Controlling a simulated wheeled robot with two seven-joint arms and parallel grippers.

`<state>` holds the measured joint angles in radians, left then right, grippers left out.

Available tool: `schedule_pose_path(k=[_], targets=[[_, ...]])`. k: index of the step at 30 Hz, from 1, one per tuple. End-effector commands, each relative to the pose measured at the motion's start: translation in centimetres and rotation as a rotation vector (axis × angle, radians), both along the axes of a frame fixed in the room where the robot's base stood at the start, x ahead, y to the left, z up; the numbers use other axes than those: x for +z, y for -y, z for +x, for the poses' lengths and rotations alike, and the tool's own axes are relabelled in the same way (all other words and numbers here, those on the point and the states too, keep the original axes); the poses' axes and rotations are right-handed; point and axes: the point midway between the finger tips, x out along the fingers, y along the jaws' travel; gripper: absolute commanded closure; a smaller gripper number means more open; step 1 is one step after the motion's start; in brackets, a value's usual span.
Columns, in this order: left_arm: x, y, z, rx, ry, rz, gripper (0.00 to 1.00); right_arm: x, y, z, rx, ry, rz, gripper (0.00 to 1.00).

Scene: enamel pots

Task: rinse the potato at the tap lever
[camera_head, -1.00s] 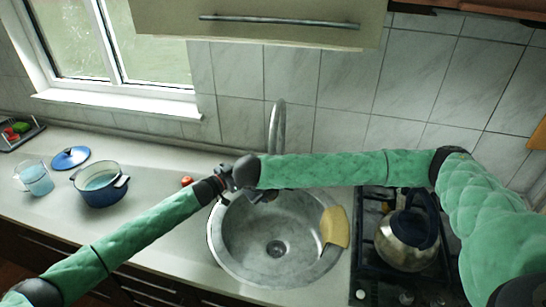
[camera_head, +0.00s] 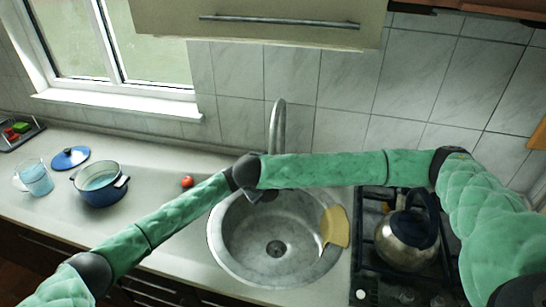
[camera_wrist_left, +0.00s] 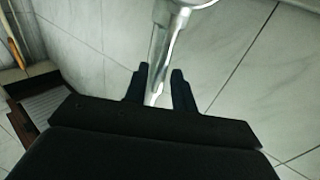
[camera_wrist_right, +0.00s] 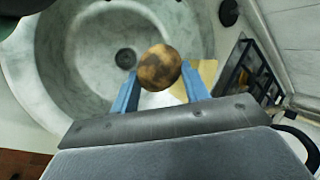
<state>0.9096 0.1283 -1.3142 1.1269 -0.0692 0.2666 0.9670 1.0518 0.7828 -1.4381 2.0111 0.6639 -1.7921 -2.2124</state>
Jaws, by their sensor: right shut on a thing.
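The brown potato (camera_wrist_right: 159,67) is held between the two blue fingers of my right gripper (camera_wrist_right: 160,85), over the sink bowl (camera_wrist_right: 60,75). In the head view the potato is hidden by my arms. The metal tap (camera_head: 277,125) rises behind the round sink. In the left wrist view part of the tap (camera_wrist_left: 165,45) shows at and between the dark fingertips of my left gripper (camera_wrist_left: 158,82). These fingers stand apart; I cannot tell whether they touch the metal. A separate lever cannot be made out. In the head view my left gripper is hidden where the arms cross.
A yellow cloth or sponge (camera_head: 335,227) lies on the sink's right rim. A kettle (camera_head: 407,230) stands on the hob to the right. A small red item (camera_head: 187,182), a blue pot (camera_head: 101,186) and a glass jug (camera_head: 36,178) stand on the left counter.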

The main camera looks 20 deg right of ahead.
Motion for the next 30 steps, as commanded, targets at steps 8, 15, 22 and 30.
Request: schedule_pose_path(k=[8,15,22,30], targets=[[0.04,1.07,0.45,0.000,0.000,0.000,0.74,0.01,-0.01,0.01,0.000,0.000,0.000,0.78],[0.03,1.08,0.45,0.000,0.000,0.000,0.76,0.01,-0.01,0.01,0.000,0.000,0.000,0.78],[0.02,1.07,0.46,0.001,0.000,0.000,1.00,0.01,-0.01,0.01,0.000,0.000,0.000,0.78],[-0.11,0.86,0.27,-0.001,0.007,-0.031,1.00,0.00,0.00,0.01,0.000,0.000,0.000,0.78]])
